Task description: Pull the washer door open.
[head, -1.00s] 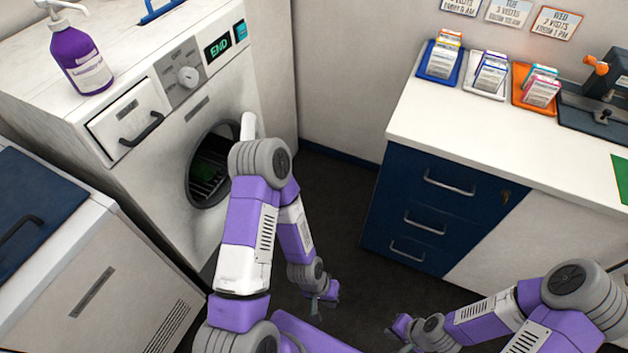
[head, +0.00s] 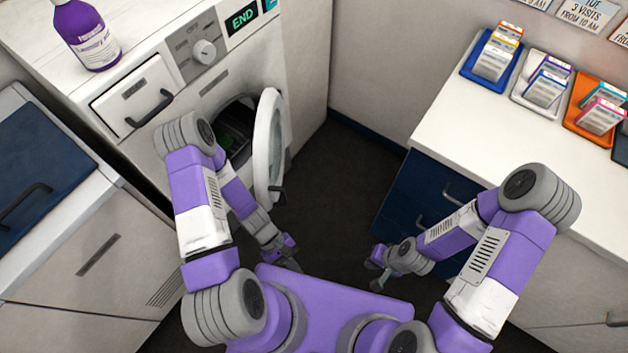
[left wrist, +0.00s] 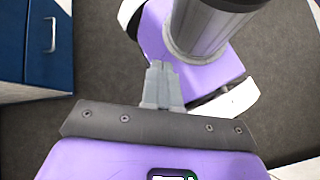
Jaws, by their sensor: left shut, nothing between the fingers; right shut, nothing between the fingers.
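The washer (head: 215,100) stands at the left, its front facing right. Its round white door (head: 268,148) stands swung out from the front, seen nearly edge-on. The dark drum opening (head: 232,132) shows behind it, partly hidden by my left arm. My left gripper (head: 296,267) is below the door, apart from it, over the dark floor. In the left wrist view its fingers (left wrist: 162,82) are together with nothing between them. My right gripper (head: 376,280) is shut and empty, right of the left one, in front of the blue drawers.
A blue-topped cabinet (head: 100,275) stands left of the washer. A purple bottle (head: 88,35) is on the washer top. At the right is a white counter (head: 450,110) with card trays over blue drawers (head: 412,192). Dark floor (head: 335,170) lies free between.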

